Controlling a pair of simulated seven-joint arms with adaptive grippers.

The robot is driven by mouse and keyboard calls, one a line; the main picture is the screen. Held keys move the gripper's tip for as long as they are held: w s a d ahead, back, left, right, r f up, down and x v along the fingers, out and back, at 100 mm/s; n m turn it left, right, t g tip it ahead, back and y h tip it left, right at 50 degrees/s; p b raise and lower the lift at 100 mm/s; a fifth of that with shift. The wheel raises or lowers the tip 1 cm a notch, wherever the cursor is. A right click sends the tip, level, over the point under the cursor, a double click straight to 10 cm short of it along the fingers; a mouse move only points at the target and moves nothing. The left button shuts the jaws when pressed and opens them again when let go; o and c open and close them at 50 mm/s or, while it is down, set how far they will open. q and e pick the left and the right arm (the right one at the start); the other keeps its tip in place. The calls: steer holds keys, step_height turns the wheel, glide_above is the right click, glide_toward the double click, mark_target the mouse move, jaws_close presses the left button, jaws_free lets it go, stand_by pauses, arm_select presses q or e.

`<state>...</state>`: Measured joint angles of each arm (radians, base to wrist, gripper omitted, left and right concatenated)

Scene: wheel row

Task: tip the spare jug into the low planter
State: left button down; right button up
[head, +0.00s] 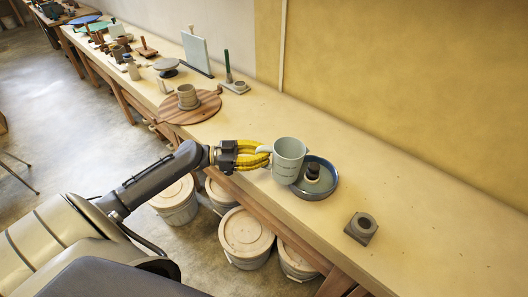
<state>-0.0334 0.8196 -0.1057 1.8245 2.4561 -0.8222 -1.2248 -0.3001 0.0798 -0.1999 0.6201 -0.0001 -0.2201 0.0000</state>
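The jug (288,163), a pale grey-green vessel with faint marks on its side, is near the middle of the head view. My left gripper (266,155) has yellow fingers closed at the jug's left side, around its handle area; the fingers partly hide that side. The jug looks close to upright, its open rim facing up. It overlaps the left edge of a low round blue dish (329,190), which seems to be the low planter. I cannot tell whether they touch. A small dark and cream object (312,171) stands in the dish. My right gripper is out of view.
A grey square block with a round hole (361,230) stands right of the dish. A round wooden board (206,108) with a grey pot (188,97) is farther left. Lidded buckets (246,236) stand below the bench edge. The bench (440,240) is clear at right.

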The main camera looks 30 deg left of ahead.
arm_select(q)
steer(key=shift+f, duration=0.3)
steer(key=shift+r, duration=0.15)
steer(key=shift+r, duration=1.4)
steer(key=shift+w+r+h, duration=0.1)
steer(key=shift+h, duration=0.2)
